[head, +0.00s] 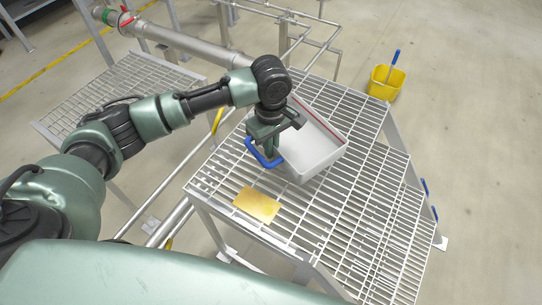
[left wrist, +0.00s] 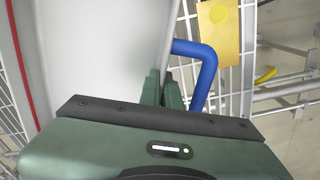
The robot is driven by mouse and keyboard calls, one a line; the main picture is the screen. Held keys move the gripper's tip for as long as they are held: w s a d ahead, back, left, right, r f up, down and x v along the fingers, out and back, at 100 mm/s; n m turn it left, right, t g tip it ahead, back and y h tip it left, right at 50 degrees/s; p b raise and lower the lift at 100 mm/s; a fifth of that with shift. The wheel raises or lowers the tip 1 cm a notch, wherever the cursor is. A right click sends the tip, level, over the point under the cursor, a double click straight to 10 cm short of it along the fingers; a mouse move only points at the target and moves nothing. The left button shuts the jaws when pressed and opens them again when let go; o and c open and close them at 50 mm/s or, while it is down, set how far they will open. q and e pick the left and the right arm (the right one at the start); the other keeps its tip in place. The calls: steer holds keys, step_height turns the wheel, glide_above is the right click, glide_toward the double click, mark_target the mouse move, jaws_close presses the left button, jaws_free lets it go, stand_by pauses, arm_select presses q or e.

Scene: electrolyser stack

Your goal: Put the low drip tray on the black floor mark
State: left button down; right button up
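The low drip tray (head: 312,150) is a shallow pale grey box with a red line along its far rim and a blue handle (head: 262,155) on its near left side. It is at the grated platform, and I cannot tell whether it rests on the grating or is just above it. My left gripper (head: 268,148) is at the tray's handle side. In the left wrist view its fingers (left wrist: 162,90) stand close together on both sides of the tray's wall, beside the blue handle (left wrist: 205,70), and look shut on it. No black floor mark shows. My right gripper is not in view.
A yellow plate (head: 258,205) lies on the platform grating (head: 355,215) near its front left edge. A yellow bucket (head: 386,83) with a blue handle stands on the floor behind. Pipes (head: 185,42) run behind and left. The floor at right is open.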

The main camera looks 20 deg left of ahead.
arm_select(q)
steer(key=shift+f, duration=2)
steer(key=c, duration=1.6)
jaws_free()
steer(key=shift+f, duration=0.1)
steer(key=shift+c, duration=0.2)
